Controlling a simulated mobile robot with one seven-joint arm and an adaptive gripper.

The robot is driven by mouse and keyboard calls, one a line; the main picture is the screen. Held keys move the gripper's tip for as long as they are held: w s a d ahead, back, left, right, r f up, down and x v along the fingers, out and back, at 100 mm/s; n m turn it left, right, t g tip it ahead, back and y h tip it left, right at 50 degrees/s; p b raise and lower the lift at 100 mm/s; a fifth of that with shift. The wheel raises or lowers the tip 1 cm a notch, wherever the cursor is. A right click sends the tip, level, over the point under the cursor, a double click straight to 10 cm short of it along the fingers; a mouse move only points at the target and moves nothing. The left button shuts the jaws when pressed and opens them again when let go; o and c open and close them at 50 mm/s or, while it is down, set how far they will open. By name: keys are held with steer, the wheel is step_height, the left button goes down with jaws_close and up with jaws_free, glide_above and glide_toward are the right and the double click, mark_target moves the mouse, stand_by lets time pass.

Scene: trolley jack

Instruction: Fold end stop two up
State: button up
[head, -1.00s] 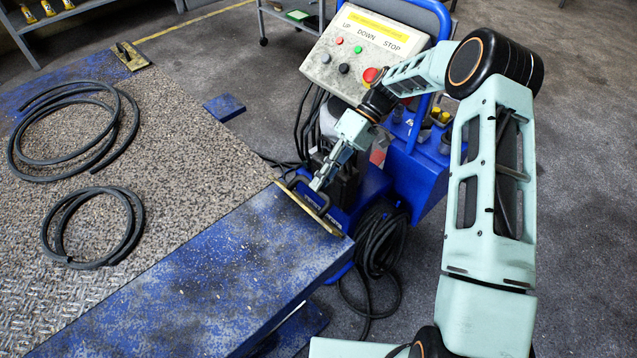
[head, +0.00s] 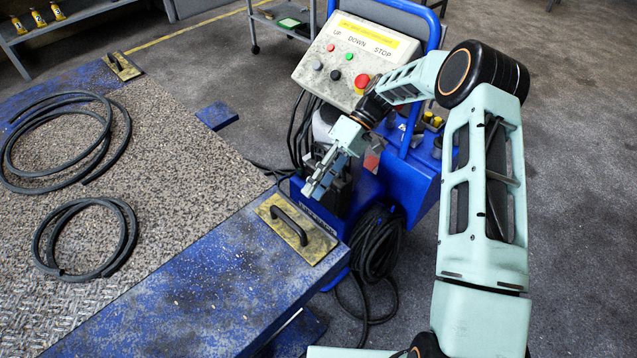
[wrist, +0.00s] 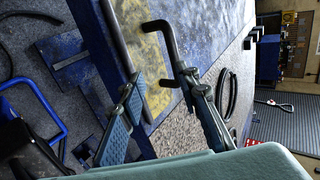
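The near end stop (head: 318,243), a worn yellow plate with a black bow handle (head: 290,226), is at the near right end of the blue platform. It looks about flat on the platform, handle side up. Its plate (wrist: 150,68) and handle (wrist: 174,50) also show in the wrist view. A similar end stop (head: 123,66) lies at the platform's far end. I see no number on either. My gripper (head: 308,192) is just past the near plate's edge. In the wrist view my gripper (wrist: 163,78) has its fingers apart, with the handle ahead and not clasped.
The blue platform (head: 190,300) has a speckled deck bearing two coils of black hose (head: 85,235). A blue control trolley (head: 405,185) with a button panel (head: 345,60) stands close behind my gripper. Black cable (head: 375,245) hangs beside it. Grey floor is open at right.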

steer(key=v, duration=1.2)
steer(key=shift+s, duration=0.1)
